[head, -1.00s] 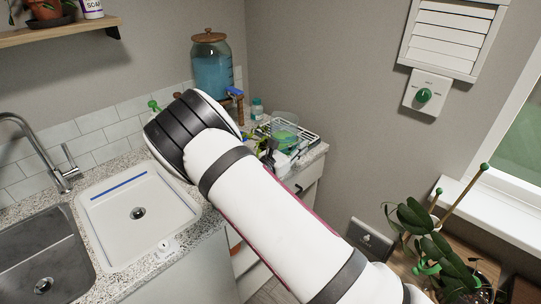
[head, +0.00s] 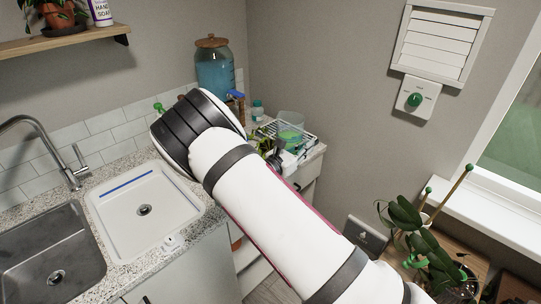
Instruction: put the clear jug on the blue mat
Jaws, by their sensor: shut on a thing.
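The clear jug (head: 291,122), with green showing in its lower part, is at the dish rack on the far counter, beyond my arm. My gripper (head: 279,157) shows only as a small dark and white part beside the arm, just below the jug. It is shut on the jug, but its fingertips and the exact contact are hard to make out. I cannot tell whether the jug is lifted. I cannot make out a blue mat; my arm covers part of the counter.
The white basin (head: 180,207) has a blue strip (head: 127,186) inside. A metal sink (head: 45,250) is at left, a leafy plant (head: 425,235) at right.

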